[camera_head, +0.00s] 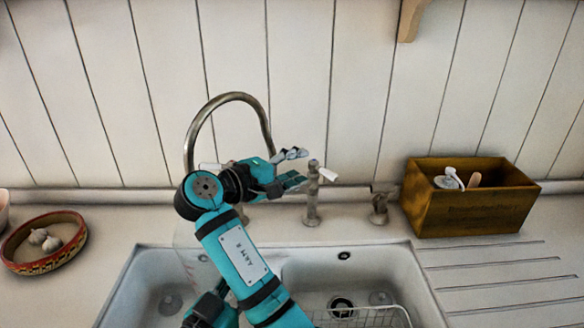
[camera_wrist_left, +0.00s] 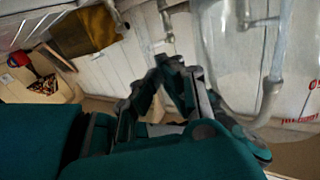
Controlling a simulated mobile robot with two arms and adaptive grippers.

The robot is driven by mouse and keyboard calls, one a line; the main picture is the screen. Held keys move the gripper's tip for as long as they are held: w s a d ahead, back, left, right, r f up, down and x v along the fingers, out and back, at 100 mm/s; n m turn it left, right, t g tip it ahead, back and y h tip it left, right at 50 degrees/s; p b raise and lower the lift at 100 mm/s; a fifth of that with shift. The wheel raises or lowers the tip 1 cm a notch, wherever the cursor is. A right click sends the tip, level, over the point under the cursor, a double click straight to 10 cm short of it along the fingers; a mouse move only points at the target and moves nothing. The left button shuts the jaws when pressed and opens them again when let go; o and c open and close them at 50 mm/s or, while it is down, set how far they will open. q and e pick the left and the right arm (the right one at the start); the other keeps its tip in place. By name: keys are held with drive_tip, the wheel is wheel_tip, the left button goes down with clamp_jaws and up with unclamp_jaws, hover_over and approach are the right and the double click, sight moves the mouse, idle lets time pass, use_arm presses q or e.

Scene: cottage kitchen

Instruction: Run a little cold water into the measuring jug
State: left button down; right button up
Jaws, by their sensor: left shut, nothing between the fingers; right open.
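In the head view my right gripper (camera_head: 297,167) is open beside the right tap pillar (camera_head: 313,205), fingertips close to its top and white lever (camera_head: 300,174); contact is unclear. The arched metal spout (camera_head: 232,97) rises behind my right arm, which hides its lower end. The measuring jug shows in the left wrist view as a clear shape with red markings (camera_wrist_left: 300,121) at the right. In the head view only a faint clear edge shows left of my arm. My left gripper (camera_wrist_left: 180,68) is shut and empty, near the jug in that view. I see no running water.
A double white sink (camera_head: 140,285) lies below, with a wire rack (camera_head: 385,318) in the right basin. A wooden box (camera_head: 462,212) holding utensils stands at right, by a ridged drainer (camera_head: 495,285). A patterned bowl (camera_head: 20,262) with garlic sits at left.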

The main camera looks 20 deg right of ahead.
use_arm(q)
drive_tip(key=w, duration=0.9)
drive_tip(key=shift+w+d+r, duration=0.15)
drive_tip(key=shift+w+r, duration=0.1)
drive_tip(key=shift+r, duration=0.05)
